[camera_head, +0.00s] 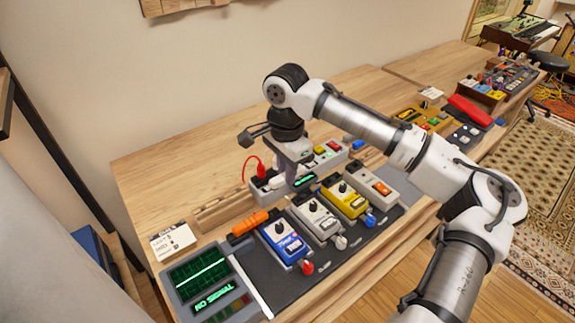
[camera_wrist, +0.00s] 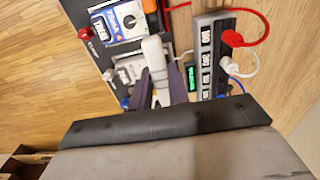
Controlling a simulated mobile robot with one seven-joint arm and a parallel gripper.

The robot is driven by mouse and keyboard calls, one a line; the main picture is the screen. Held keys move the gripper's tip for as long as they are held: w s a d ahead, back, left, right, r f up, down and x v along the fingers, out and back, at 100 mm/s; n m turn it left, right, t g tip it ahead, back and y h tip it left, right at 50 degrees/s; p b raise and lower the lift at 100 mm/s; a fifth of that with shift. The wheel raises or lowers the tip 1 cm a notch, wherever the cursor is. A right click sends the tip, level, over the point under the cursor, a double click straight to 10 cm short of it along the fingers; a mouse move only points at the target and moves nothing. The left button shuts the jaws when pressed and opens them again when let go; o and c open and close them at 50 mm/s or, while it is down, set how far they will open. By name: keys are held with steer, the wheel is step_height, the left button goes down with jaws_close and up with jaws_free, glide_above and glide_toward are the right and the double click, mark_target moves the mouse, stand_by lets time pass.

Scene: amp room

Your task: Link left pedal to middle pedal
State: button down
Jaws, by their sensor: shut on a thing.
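My gripper (camera_head: 292,174) points down behind the pedal row, near the white pedal. In the wrist view its dark fingers (camera_wrist: 160,85) are shut on a white elongated connector (camera_wrist: 152,58). The connector lies beside the back edge of the white pedal (camera_head: 317,219), which also shows in the wrist view (camera_wrist: 127,71). Whether it touches the pedal I cannot tell. The blue pedal (camera_head: 283,242) is at the left end of the row, with an orange connector (camera_head: 256,221) behind it. The yellow pedal (camera_head: 346,200) is right of the white one.
A grey strip (camera_wrist: 206,62) with a red plug (camera_wrist: 232,38) and a white plug (camera_wrist: 224,64) runs close behind the gripper. A grey pedal (camera_head: 376,185) is at the row's right. A "NO SIGNAL" screen unit (camera_head: 208,283) stands front left. The table's back left is clear.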

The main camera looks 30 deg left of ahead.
step_height(320, 180, down, 7)
steer(key=b, duration=0.4)
steer(key=shift+r+b, duration=0.15)
steer(key=shift+b, duration=0.25)
steer(key=shift+s+p, duration=0.1)
steer(key=shift+p, duration=0.55)
stand_by(0.6)
steer(key=shift+f+p, duration=0.45)
steer(key=shift+f, duration=0.55)
stand_by(1.7)
steer(key=c, duration=0.9)
jaws_free()
steer(key=shift+o, duration=0.2)
steer(key=shift+r, duration=0.1)
steer(key=shift+r+p, duration=3.4)
steer(key=shift+p, duration=0.25)
